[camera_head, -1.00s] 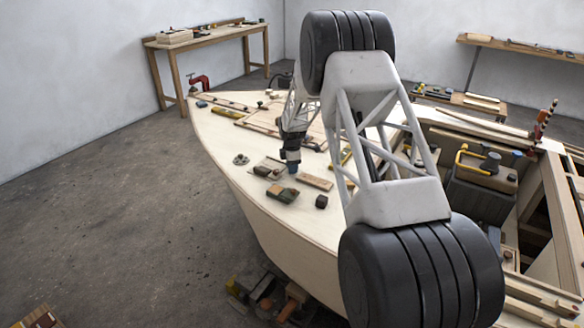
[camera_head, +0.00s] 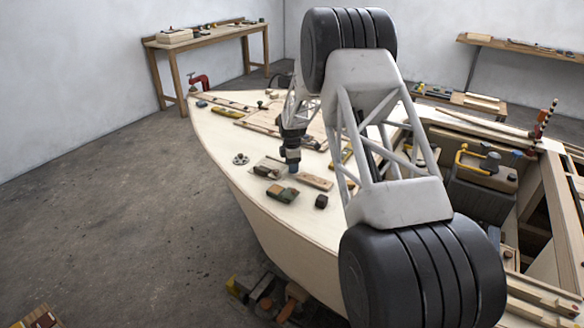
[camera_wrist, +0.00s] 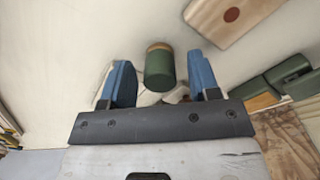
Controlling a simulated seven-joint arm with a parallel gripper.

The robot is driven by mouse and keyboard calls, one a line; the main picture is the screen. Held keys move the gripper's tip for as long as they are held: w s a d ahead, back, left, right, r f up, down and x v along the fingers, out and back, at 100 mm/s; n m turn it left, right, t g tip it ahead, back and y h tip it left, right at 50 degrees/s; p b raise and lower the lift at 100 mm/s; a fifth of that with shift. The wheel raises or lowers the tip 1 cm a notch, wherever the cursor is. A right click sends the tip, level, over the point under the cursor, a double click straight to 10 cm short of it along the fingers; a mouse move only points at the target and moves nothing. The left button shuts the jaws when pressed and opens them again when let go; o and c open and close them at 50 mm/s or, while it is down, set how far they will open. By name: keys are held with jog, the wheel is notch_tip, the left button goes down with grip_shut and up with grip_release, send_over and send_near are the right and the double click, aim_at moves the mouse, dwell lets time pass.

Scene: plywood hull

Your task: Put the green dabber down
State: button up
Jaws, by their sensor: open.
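The green dabber (camera_wrist: 159,70) is a short dark green cylinder with a tan, wood-coloured end. In the wrist view it stands out between the two blue fingers of my gripper (camera_wrist: 161,80), with a gap on each side. The gripper is open, and I cannot tell whether the dabber touches the surface below it. In the head view my gripper (camera_head: 293,168) is low over the pale deck (camera_head: 225,140), among small items. The dabber cannot be made out there.
A wooden strip with a red dot (camera_wrist: 232,14) lies close by; it also shows in the head view (camera_head: 315,182). Dark green pieces (camera_wrist: 288,70) lie to the right in the wrist view. A brown-and-green block (camera_head: 283,193) and a dark block (camera_head: 321,201) sit near the gripper.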

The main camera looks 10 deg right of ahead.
notch_tip(320, 180, up, 11)
dwell(0.5)
jog(key=shift+r, duration=0.1)
dwell(0.5)
jog(key=s+a+r+m+t, duration=0.1)
jog(key=s+r+m, duration=0.3)
jog(key=s+r, duration=0.85)
jog(key=s+a+r+m, duration=0.2)
jog(key=s+r+m, duration=0.45)
jog(key=s, duration=1.05)
jog(key=s+a+m+t, duration=0.1)
jog(key=s+m, duration=0.6)
jog(key=s, duration=2.8)
jog(key=shift+a+m+t, duration=0.3)
jog(key=shift+m, duration=0.05)
jog(key=shift+o, duration=0.4)
jog(key=shift+f, duration=0.1)
